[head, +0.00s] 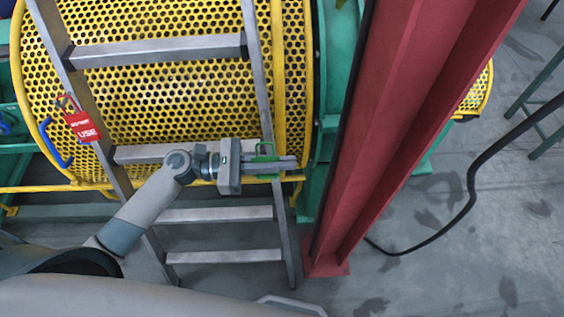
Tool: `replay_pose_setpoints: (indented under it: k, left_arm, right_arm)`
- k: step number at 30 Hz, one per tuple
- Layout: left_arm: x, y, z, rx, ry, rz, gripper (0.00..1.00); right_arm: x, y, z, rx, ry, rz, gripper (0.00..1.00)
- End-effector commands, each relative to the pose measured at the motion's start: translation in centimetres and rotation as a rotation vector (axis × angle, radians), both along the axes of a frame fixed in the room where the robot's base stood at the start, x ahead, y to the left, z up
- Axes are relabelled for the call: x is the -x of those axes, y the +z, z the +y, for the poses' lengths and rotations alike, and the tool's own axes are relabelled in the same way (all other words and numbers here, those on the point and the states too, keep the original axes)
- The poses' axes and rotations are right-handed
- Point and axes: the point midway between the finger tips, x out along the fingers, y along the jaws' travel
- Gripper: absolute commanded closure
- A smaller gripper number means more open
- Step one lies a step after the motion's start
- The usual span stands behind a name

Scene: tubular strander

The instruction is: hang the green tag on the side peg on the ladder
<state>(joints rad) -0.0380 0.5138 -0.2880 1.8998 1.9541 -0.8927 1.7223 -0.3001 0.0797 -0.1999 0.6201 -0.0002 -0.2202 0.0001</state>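The grey ladder (160,50) leans in front of a yellow perforated guard. My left gripper (284,164) reaches across the ladder to its right rail, fingers pointing right. The green tag (265,148) is at the fingers; its green edges show above and below them, and the gripper looks shut on it. The tag's face is mostly hidden by the fingers. I cannot make out the side peg, nor tell whether the tag touches the rail. My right gripper is not in view.
A red "do not use" tag (83,126) hangs on the ladder's left rail, beside a blue handle (56,143). A red steel column (400,110) stands close right of the gripper. A black cable (470,185) runs over the grey floor at the right.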

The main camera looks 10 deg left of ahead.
Motion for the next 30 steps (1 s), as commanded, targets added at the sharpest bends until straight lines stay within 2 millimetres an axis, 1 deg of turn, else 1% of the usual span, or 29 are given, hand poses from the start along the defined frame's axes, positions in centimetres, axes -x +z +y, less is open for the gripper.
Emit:
replay_pose_setpoints:
  k: [30]
  left_arm:
    - [-4.2, -0.5, 1.2, 0.0, 0.001, -0.001, 1.0]
  right_arm:
    - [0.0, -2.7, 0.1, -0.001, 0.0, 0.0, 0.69]
